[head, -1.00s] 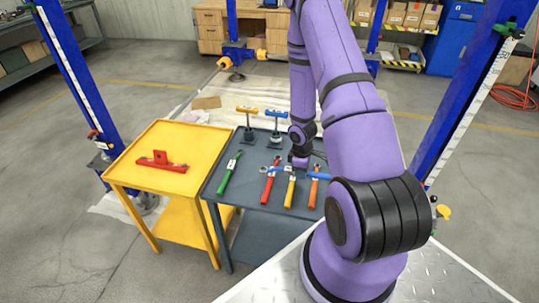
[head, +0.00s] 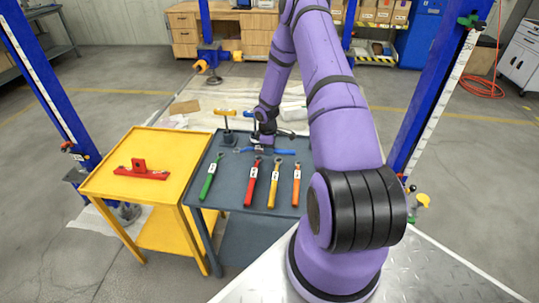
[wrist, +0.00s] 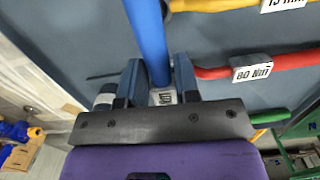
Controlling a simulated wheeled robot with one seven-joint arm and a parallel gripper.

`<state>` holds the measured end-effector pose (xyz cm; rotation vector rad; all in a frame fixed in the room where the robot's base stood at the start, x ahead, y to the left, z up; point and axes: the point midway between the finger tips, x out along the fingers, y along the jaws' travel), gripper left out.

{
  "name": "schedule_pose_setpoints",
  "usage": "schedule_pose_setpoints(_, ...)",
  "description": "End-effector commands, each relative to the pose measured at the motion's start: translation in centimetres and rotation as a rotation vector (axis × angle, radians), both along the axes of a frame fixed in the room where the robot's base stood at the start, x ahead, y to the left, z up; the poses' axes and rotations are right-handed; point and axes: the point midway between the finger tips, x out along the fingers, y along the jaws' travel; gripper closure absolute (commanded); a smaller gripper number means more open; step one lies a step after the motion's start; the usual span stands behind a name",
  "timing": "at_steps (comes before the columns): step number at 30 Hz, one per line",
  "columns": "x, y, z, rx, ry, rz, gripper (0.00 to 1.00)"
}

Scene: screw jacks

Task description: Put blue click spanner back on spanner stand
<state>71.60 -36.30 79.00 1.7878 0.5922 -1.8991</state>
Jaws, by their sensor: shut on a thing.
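The blue click spanner (head: 284,152) lies crosswise, roughly level, behind the heads of the other spanners over the grey cart. My gripper (head: 265,145) is shut on it. The wrist view shows its blue handle (wrist: 148,38) running between my two fingers (wrist: 158,85), with a pale label by the grip. I cannot tell how high it is above the cart top. The red piece with an upright block (head: 142,171), seemingly the spanner stand, sits on the yellow cart (head: 190,150) to the left, with no spanner on it.
Green (head: 209,178), red (head: 252,184), yellow (head: 274,184) and orange (head: 296,184) spanners lie in a row on the grey cart (head: 232,195). Screw jacks (head: 227,128) stand at its back edge, close to my gripper. Blue lift posts (head: 440,90) flank the carts.

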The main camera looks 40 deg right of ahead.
Motion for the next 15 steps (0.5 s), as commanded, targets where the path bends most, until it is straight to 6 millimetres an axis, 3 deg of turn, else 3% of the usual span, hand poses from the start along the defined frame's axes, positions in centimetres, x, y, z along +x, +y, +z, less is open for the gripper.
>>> schedule_pose_setpoints(6,-0.2,0.1,-2.9,0.002,0.003,0.001,1.00)
schedule_pose_setpoints(15,-0.2,0.1,-3.0,0.002,0.003,0.001,1.00)
